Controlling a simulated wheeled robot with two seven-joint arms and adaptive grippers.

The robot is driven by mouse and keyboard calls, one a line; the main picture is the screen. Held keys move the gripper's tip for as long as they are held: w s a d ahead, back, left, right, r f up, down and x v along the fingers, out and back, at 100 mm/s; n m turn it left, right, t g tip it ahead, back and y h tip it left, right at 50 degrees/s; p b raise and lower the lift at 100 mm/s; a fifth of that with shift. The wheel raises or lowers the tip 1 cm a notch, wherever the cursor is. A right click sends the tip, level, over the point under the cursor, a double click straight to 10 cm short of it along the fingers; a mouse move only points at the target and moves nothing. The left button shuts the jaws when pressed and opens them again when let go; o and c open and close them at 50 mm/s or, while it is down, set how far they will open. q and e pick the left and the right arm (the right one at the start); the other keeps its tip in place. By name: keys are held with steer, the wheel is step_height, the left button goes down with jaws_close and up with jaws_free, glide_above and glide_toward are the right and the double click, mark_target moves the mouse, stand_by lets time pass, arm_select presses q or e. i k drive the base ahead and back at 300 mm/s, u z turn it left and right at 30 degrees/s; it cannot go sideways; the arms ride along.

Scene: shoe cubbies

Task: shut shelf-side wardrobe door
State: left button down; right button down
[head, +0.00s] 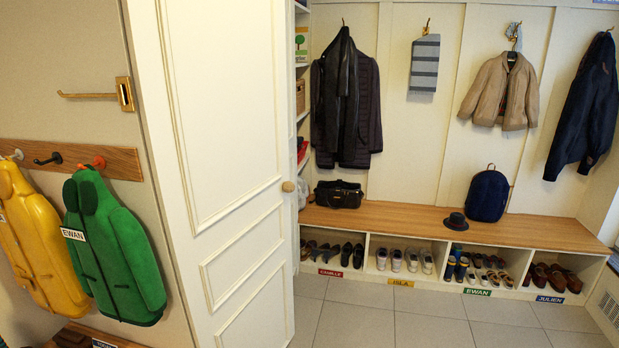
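A cream panelled wardrobe door (222,160) stands open at the left centre, swung out toward me. It has a small round wooden knob (288,187) on its right edge. Behind that edge, a strip of wardrobe shelves (301,100) shows, with boxes and other items on them; the door hides the rest. Neither of my grippers shows in the head view.
A wooden bench (420,222) with shoe cubbies runs along the back wall, with a backpack (488,195), a hat (456,221) and a black bag (338,194) on it. Coats hang above. Yellow and green jackets (112,250) hang at left. The tiled floor (400,322) is clear.

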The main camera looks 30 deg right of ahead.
mark_target(210, 76)
steer(key=z, duration=0.7)
steer(key=i, duration=1.95)
steer(key=u, duration=0.85)
